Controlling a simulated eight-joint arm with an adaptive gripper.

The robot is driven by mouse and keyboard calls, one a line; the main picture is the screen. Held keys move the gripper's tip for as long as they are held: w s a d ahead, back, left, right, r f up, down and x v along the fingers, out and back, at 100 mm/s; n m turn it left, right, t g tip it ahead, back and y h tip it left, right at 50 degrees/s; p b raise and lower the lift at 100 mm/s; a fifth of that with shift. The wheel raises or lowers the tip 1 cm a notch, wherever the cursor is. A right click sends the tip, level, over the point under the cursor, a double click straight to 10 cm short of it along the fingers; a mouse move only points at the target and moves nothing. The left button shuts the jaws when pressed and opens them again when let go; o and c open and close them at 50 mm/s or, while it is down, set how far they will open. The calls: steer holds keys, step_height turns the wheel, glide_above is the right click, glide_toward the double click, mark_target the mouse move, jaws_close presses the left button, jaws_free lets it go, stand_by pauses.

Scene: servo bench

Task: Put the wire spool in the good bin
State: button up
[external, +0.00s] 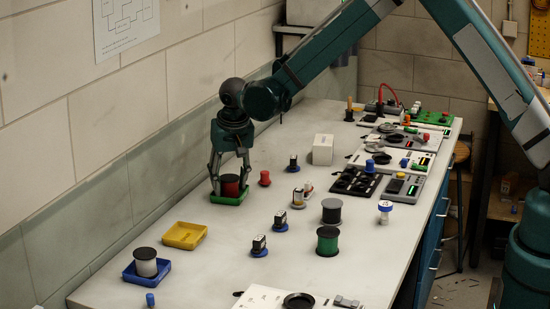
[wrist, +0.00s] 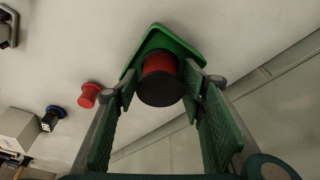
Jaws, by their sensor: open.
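A wire spool with red wire and dark flanges (external: 230,187) stands in the green bin (external: 222,201) near the wall. In the wrist view the red spool (wrist: 160,66) is upright in the green bin (wrist: 184,40). My gripper (external: 230,178) points down over the bin. Its fingers are open, one on each side of the spool; contact with it cannot be made out. A grey spool (external: 331,209) and a green spool (external: 327,242) stand on the bench. A white spool (external: 146,264) stands in the blue bin (external: 136,277).
An empty yellow bin (external: 184,236) lies between the blue and green bins. A small red piece (external: 265,178) stands close to the green bin. Small servos (external: 259,246), a white box (external: 323,149) and a black tray (external: 355,183) are farther right. Bench between yellow bin and servos is clear.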

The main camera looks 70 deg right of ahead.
steer(key=v, duration=1.2)
stand_by(0.6)
steer(key=s+a+r+n+t, duration=0.15)
steer(key=s+a+r, duration=0.25)
steer(key=s+r, duration=0.7)
steer(key=s+a+r+n+t, duration=0.1)
steer(key=s+a+r+n, duration=0.25)
steer(key=s+r, duration=0.65)
steer(key=s+a+f+n+t+y, duration=0.1)
steer(key=s+a+n, duration=0.1)
steer(key=s, duration=1.3)
steer(key=s+a+f+n+t+y, duration=0.1)
steer(key=s+a, duration=0.4)
steer(key=s, duration=1)
steer(key=shift+f+n+t, duration=0.35)
steer(key=shift+f+n, duration=0.35)
steer(key=shift+n, duration=0.3)
